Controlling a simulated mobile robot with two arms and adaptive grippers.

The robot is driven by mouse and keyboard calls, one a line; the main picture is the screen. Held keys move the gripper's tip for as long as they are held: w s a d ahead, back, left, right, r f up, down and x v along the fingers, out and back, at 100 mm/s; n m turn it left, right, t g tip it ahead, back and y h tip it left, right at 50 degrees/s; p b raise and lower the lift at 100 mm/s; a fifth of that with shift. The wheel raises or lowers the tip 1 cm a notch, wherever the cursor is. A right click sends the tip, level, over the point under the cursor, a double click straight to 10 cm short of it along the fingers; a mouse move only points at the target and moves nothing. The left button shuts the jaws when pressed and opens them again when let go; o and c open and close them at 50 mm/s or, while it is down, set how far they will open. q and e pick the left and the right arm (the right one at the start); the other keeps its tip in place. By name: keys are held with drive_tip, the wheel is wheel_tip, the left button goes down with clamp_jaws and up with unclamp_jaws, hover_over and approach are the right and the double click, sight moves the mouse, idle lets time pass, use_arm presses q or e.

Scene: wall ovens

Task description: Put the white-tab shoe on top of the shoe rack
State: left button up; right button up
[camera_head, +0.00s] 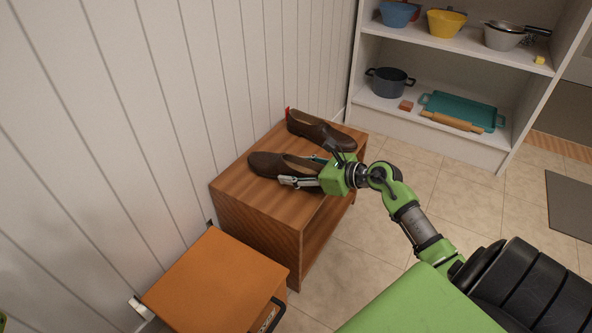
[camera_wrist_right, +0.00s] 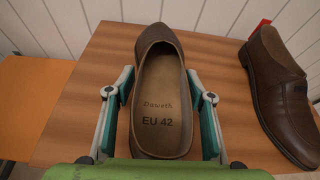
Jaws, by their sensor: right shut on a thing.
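A brown shoe (camera_head: 265,163) rests on the top board of the wooden shoe rack (camera_head: 234,188). My right gripper (camera_head: 303,171) is shut on this shoe, with one finger on each side of it, as the right wrist view also shows (camera_wrist_right: 160,96). Its insole reads "EU 42", its toe points away from the gripper, and no white tab shows on it. A second brown shoe (camera_head: 322,130) with a red tab (camera_head: 287,113) stands beside it on the rack, apart from it; it also shows in the right wrist view (camera_wrist_right: 285,100).
An orange-brown cabinet (camera_head: 215,285) stands at the near end of the rack. A white panelled wall (camera_head: 190,90) runs along the left. A white shelf unit (camera_head: 435,135) with pots and bowls stands at the back. Tiled floor (camera_head: 350,260) is open right of the rack.

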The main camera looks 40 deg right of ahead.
drive_tip(key=shift+f+b, duration=0.35)
drive_tip(key=shift+f, duration=0.15)
drive_tip(key=o, duration=1.5)
drive_tip(key=shift+c, duration=0.2)
drive_tip(key=v, duration=1.2)
